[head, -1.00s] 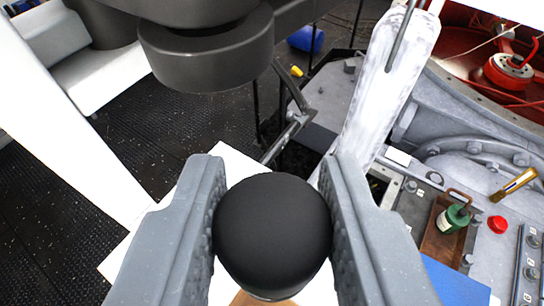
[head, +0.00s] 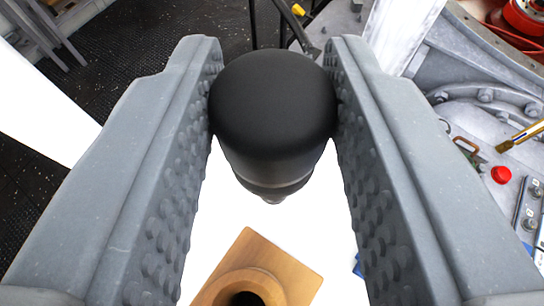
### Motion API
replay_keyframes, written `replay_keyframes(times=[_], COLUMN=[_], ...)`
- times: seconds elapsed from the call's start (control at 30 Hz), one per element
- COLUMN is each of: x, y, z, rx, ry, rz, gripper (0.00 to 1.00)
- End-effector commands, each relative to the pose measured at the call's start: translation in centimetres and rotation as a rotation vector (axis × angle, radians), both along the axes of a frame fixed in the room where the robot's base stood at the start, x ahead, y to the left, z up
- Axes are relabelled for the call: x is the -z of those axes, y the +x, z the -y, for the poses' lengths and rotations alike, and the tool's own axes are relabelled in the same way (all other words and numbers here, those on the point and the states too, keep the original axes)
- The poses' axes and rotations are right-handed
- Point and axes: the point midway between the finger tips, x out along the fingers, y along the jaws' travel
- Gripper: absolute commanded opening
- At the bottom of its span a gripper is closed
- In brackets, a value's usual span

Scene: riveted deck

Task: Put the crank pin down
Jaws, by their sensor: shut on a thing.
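The crank pin (head: 272,115) is a black, rounded, knob-like piece that narrows to a dark grey lower end. It sits in the upper middle of the view. My gripper (head: 275,62) is shut on it, with a grey studded finger on each side near the tips. The pin hangs above a white surface (head: 325,215); any part below its narrow end is hidden or too small to tell. A tan block (head: 297,262) with a round collar and dark hole lies on that surface, nearer the bottom edge and apart from the pin in the picture.
On the right, a grey deck carries a red cap (head: 501,175), a brass-coloured rod (head: 521,136) and a switch plate (head: 530,205). Red machinery (head: 525,18) is at the top right. Dark speckled flooring (head: 110,75) is at the left.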

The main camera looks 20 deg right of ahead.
Motion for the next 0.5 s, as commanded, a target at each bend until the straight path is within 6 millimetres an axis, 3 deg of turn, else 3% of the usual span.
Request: replay_keyframes(times=[0.5], x=[3.9], y=[0.0], z=[-0.1], rx=[-0.003], ry=[0.001], rz=[-0.004], gripper=[0.03])
